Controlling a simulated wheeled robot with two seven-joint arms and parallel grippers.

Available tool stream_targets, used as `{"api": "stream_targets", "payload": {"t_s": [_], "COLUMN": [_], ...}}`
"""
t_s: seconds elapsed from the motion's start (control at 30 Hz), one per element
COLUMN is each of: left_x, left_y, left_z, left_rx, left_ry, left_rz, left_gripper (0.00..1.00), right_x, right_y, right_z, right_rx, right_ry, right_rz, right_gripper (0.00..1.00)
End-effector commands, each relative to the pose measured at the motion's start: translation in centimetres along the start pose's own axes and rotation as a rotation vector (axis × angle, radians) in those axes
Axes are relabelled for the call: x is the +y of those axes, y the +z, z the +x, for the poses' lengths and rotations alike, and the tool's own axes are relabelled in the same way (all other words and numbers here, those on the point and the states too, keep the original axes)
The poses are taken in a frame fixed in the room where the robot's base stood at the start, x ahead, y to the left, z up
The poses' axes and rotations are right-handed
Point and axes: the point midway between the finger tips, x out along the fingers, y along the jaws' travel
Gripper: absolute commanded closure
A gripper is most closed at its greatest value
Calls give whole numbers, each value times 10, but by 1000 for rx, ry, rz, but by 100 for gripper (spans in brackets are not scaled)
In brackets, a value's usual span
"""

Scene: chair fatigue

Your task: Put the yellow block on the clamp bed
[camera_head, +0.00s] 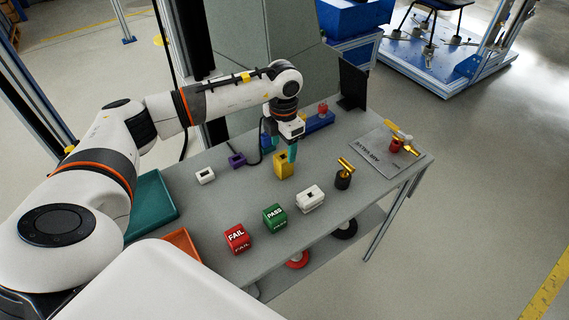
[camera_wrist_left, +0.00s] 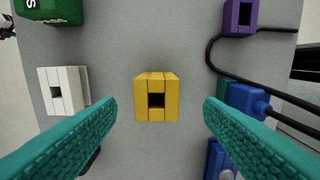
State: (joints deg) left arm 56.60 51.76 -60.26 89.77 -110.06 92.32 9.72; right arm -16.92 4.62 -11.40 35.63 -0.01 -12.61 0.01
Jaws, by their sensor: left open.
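The yellow block (camera_head: 283,170) stands on the grey table, with a dark square opening. In the left wrist view the block (camera_wrist_left: 170,83) sits centrally, ahead of and between the fingertips. My left gripper (camera_head: 292,152) is above the block, its teal fingers pointing down. It is open and empty; its two fingers also show apart in the wrist view (camera_wrist_left: 159,108). A labelled plate (camera_head: 368,151) at the table's right end carries a red and yellow clamp (camera_head: 400,140); this looks like the clamp bed. My right gripper is not in view.
A white block (camera_head: 311,198), a black and gold piece (camera_head: 344,175), a green PASS cube (camera_head: 275,216) and a red FAIL cube (camera_head: 237,238) stand nearer the front. A purple block (camera_head: 237,160) and cable lie left. A dark panel (camera_head: 353,86) rises behind.

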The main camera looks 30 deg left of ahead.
Motion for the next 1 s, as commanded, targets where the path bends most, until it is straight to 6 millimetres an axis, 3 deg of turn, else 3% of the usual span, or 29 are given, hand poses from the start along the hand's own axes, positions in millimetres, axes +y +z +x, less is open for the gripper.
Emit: {"api": "stream_targets", "payload": {"t_s": [0.1, 0.33, 0.6, 0.9, 1.0], "left_x": [1, 2, 4, 4, 3], "left_y": [0, 1, 1, 0, 0], "left_z": [16, 33, 71, 76, 76], "left_rx": [-1, -2, 0, 3, 3], "left_ry": [2, 4, 3, 2, 2], "left_rz": [-1, 0, -1, 0, 0], "left_gripper": [38, 38, 38, 38, 55], "right_x": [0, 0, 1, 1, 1], "right_y": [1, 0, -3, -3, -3], "right_z": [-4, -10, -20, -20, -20], "right_rx": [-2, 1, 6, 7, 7], "right_ry": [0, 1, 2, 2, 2], "right_rz": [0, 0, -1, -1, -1], "right_gripper": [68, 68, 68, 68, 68]}}
